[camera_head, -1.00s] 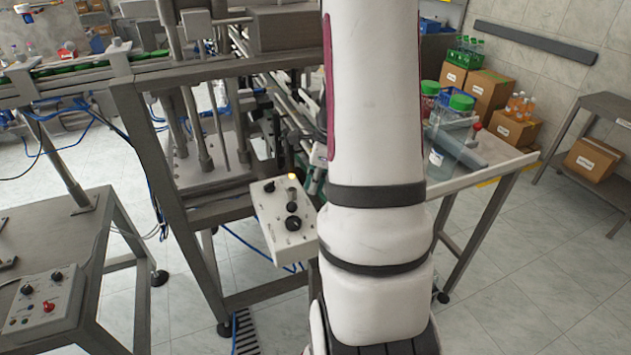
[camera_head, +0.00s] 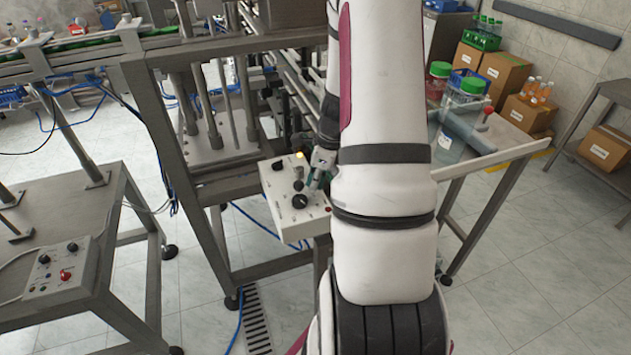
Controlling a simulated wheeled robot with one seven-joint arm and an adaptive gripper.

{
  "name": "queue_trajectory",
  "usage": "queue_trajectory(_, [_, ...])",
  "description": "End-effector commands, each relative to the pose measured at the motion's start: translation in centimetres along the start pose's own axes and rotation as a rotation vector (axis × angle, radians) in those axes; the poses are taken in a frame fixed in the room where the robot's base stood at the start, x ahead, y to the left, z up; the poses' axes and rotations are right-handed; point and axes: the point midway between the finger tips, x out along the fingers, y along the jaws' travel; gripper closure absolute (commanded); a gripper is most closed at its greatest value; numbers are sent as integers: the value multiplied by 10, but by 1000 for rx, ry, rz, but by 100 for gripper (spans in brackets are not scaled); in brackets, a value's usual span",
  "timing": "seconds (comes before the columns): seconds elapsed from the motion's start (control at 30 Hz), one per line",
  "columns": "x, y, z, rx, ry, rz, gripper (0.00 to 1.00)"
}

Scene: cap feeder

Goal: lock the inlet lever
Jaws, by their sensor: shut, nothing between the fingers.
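My gripper (camera_head: 316,178) shows only in part at the left edge of my white arm, beside the white control box (camera_head: 292,197). It looks shut and empty, with its tip close to the box's black knobs; I cannot tell whether it touches them. The box also has a lit yellow lamp on top. I cannot identify the inlet lever for certain. A red-knobbed handle (camera_head: 488,112) stands up at the grey cylinder on the side table, right of my arm and away from the gripper. My arm hides the middle of the machine.
A steel machine frame (camera_head: 160,125) stands behind the control box. The side table (camera_head: 510,151) holds green-lidded jars (camera_head: 440,82). Another bench at the lower left carries a box with a red button (camera_head: 62,272). Cartons stand at the back right.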

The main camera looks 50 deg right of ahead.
Motion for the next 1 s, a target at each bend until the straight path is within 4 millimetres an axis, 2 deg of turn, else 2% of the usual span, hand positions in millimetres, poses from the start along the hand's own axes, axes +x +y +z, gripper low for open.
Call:
queue_trajectory(0.73, [3,8,11,133,0,-31,100])
queue_trajectory(1.0, [7,15,26,276,0,-65,100])
